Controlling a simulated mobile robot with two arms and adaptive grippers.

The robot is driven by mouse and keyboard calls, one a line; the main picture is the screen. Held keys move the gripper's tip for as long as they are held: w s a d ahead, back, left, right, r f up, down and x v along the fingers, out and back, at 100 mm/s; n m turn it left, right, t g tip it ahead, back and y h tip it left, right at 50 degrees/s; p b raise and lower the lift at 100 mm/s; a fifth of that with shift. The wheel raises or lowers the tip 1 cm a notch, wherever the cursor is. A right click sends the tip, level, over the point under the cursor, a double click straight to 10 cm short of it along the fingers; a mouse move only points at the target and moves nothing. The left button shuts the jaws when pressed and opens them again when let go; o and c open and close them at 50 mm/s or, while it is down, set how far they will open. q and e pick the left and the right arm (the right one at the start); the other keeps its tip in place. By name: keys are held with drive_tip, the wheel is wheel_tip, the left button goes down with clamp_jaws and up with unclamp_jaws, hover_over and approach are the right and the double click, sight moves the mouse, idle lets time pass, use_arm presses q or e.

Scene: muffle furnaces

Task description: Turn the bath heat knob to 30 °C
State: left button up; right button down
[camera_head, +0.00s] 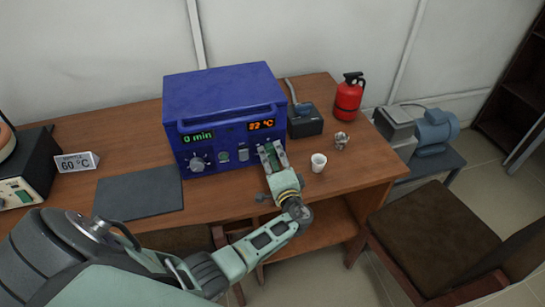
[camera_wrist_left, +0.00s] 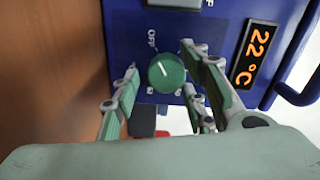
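The blue bath unit (camera_head: 225,100) stands on the wooden table, with a green "0 min" display and an orange "22 °C" display (camera_head: 261,125). In the left wrist view, the round green heat knob (camera_wrist_left: 166,72) has a short white pointer line; the word OFF is printed beside it. My left gripper (camera_head: 271,150) is at the right side of the front panel, below the temperature display, and hides the knob in the head view. In the left wrist view, its fingers (camera_wrist_left: 160,62) are spread on either side of the knob, with visible gaps. My right gripper is out of view.
A second knob (camera_head: 197,163) and switches are on the panel's left and middle. A white cup (camera_head: 318,162), a small metallic item (camera_head: 341,140) and a red extinguisher (camera_head: 348,97) stand to the right. A dark mat (camera_head: 138,193) and a "60 °C" sign (camera_head: 77,162) are left.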

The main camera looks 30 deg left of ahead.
use_arm(q)
drive_tip(key=c, duration=0.5)
drive_tip(key=shift+s, duration=0.1)
drive_tip(key=c, duration=0.4)
drive_tip(key=shift+f, duration=0.1)
drive_tip(key=shift+c, duration=0.4)
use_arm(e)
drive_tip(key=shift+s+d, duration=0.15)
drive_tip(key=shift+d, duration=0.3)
use_arm(q)
drive_tip(key=shift+f+m, duration=0.1)
drive_tip(key=shift+m, duration=0.2)
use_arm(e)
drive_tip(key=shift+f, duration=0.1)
